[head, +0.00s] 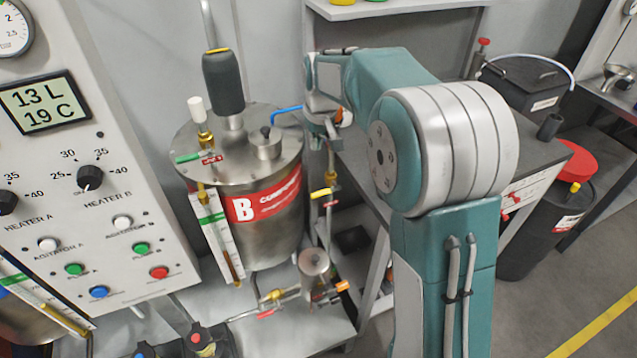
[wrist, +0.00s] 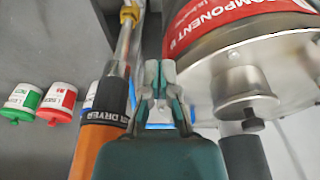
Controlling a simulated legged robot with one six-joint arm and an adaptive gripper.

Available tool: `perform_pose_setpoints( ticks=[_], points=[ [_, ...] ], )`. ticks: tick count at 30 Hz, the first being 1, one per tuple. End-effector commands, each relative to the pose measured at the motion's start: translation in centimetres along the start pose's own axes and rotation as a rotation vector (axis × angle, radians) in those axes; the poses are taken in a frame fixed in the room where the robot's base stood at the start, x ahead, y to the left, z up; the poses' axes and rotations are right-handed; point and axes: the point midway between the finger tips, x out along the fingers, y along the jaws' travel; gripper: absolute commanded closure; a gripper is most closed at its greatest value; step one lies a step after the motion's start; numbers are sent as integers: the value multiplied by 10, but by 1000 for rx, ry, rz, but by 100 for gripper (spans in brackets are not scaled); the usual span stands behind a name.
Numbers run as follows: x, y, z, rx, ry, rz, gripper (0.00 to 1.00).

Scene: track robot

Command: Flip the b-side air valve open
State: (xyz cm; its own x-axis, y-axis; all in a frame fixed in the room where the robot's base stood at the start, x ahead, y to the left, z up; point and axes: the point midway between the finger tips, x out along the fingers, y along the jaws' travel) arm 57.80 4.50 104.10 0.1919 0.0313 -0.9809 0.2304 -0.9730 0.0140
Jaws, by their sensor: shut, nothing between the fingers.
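The B tank (head: 262,222) is a steel drum with a red "B Component" label. It also shows at the right of the wrist view (wrist: 222,57). A vertical pipe right of the tank carries a valve with a yellow handle (head: 320,193); I cannot tell for certain that it is the air valve. A brass fitting (wrist: 129,14) shows on a pipe in the wrist view. My gripper (wrist: 158,78) is shut and empty, between the air dryer and the tank lid. In the head view my gripper (head: 322,130) is partly hidden, just right of the tank's upper edge.
The orange and black air dryer (wrist: 103,122) stands close to my gripper. A blue hose (head: 287,108) runs from the lid. Lid fittings include a red-tagged valve (head: 211,159) and a black cylinder (head: 223,82). The control panel (head: 90,180) is at the left, a dark bench (head: 520,150) at the right.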

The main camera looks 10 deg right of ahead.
Motion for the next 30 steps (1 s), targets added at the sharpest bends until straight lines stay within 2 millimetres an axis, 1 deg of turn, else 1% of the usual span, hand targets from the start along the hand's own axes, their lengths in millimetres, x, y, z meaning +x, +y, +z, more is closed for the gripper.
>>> perform_pose_setpoints(
  ticks=[4, 8, 21, 25, 30],
  points=[
    [4, 0, 0, 0, -2, 0, 100],
    [20, 0, 0, 0, -4, -1, 100],
    [102, 0, 1, 0, -4, -1, 100],
    [115, 0, 16, 1, -2, 0, 100],
    [126, 0, 27, 1, 0, 0, 100]
  ],
)
